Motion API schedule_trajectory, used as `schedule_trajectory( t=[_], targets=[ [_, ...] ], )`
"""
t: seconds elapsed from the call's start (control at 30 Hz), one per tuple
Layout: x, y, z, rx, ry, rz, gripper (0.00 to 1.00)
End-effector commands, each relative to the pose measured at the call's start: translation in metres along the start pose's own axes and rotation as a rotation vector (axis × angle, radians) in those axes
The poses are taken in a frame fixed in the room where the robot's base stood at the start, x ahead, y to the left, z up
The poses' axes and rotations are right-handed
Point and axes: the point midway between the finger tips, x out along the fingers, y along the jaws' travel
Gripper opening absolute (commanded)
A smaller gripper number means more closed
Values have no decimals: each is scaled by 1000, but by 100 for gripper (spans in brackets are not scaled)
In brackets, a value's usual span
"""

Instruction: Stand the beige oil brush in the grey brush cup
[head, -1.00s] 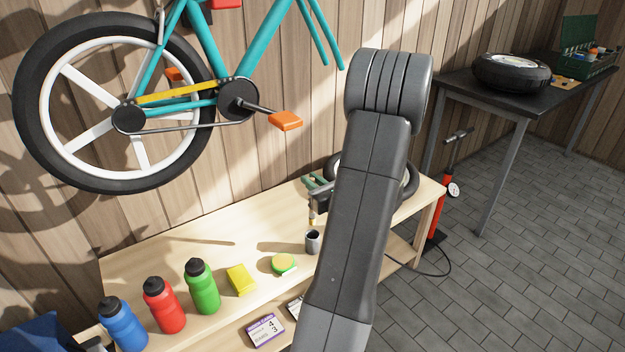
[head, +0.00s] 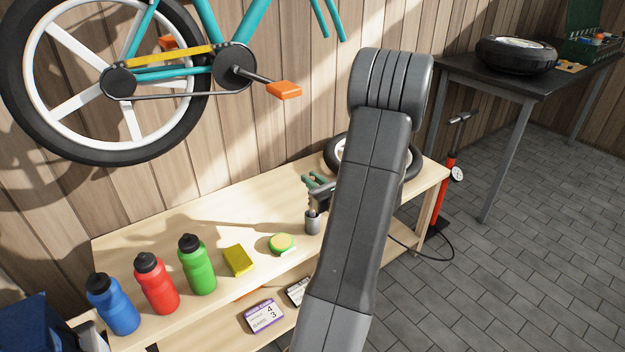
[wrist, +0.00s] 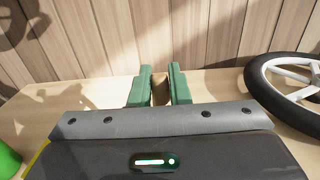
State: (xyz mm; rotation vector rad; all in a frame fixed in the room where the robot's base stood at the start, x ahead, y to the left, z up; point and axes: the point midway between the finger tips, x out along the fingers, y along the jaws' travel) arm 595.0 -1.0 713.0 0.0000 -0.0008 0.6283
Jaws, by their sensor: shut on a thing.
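The grey brush cup (head: 313,224) stands upright on the workbench in the head view, just left of my arm. My gripper (head: 315,181), with green fingers, is right above the cup. In the wrist view my gripper (wrist: 160,88) is shut on the beige oil brush (wrist: 160,91), of which only a small part shows between the fingers. In the head view the brush (head: 311,207) points down, its lower end at or inside the cup's mouth. Whether it touches the cup's bottom is hidden.
A yellow sponge (head: 238,261), a round green-and-yellow item (head: 282,244) and green (head: 197,266), red (head: 156,284) and blue (head: 114,304) bottles stand left of the cup. A wheel (wrist: 290,85) lies at the right. The bench (head: 215,220) is clear behind the bottles.

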Motion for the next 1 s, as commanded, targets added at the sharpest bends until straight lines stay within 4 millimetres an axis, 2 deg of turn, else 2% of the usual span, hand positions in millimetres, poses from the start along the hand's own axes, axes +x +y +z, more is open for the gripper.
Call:
schedule_trajectory(
  t=[0.1, 0.4, 0.43, 0.53, 0.57, 0.87, 1.0],
  targets=[
    [0, 0, -6, 0, 0, 0, 0],
    [0, 0, -6, 0, 0, 0, 0],
    [0, 0, -6, 0, 0, 0, 20],
    [0, 0, -6, 0, 0, 0, 40],
    [0, 0, -6, 0, 0, 0, 42],
    [-2, 0, -6, 0, 0, -1, 42],
    [-15, -2, -6, 0, 1, -4, 42]
  ],
)
